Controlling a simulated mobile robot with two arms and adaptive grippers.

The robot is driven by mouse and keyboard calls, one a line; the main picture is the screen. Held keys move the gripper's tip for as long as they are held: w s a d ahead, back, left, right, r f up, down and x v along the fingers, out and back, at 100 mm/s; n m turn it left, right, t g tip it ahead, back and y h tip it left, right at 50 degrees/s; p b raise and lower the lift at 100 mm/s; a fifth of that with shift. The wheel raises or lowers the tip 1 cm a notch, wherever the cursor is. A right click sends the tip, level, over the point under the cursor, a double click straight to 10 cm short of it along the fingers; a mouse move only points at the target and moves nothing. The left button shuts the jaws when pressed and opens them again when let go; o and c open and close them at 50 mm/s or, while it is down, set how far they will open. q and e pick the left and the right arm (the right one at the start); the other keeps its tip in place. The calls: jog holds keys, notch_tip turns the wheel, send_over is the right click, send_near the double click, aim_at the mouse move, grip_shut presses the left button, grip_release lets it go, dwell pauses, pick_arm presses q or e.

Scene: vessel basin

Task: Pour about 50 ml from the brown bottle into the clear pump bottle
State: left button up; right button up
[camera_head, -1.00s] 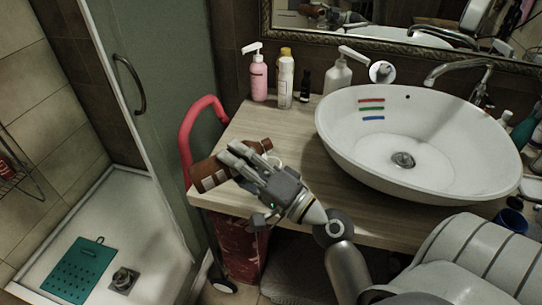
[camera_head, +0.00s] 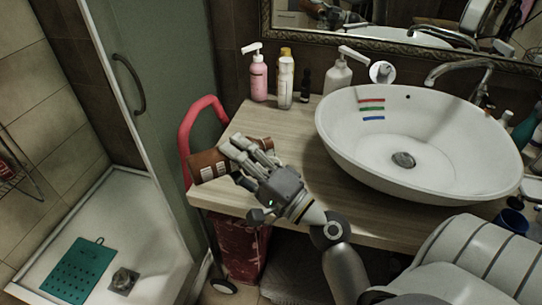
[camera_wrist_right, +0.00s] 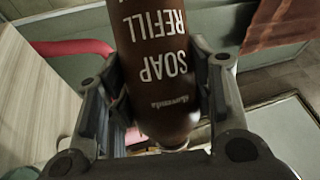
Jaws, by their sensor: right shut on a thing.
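The brown bottle (camera_head: 208,166) lies nearly level across my right gripper (camera_head: 243,150), above the left end of the counter. In the right wrist view the bottle (camera_wrist_right: 158,60) shows white "SOAP REFILL" lettering, upside down, between both fingers. My right gripper is shut on it. Its fingers hide part of the bottle in the head view. A pale pump bottle (camera_head: 338,76) stands upright at the back of the counter, left of the basin, well apart from the gripper. I cannot tell if its walls are clear. My left gripper is not in view.
A pink pump bottle (camera_head: 259,78), a white bottle (camera_head: 286,82) and a small dark bottle (camera_head: 305,86) stand along the back. The white basin (camera_head: 335,130) fills the right of the counter (camera_head: 305,150). A red curved handle (camera_head: 187,125) rises beside the counter's left edge.

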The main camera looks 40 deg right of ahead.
jog(key=shift+a+r, duration=0.1)
jog(key=shift+a, duration=0.3)
jog(key=shift+r+m, duration=0.2)
jog(key=shift+m, duration=0.2)
dwell(0.4)
notch_tip(320, 180, down, 2)
jog(key=n+g+p, duration=0.1)
jog(key=n, duration=0.1)
jog(key=n+g, duration=0.1)
jog(key=n, duration=0.2)
jog(key=shift+a+f+y+p, duration=0.1)
jog(key=shift+f+y+p, duration=0.05)
jog(key=shift+y+p, duration=0.25)
jog(key=shift+n, duration=0.3)
jog(key=shift+f, duration=0.1)
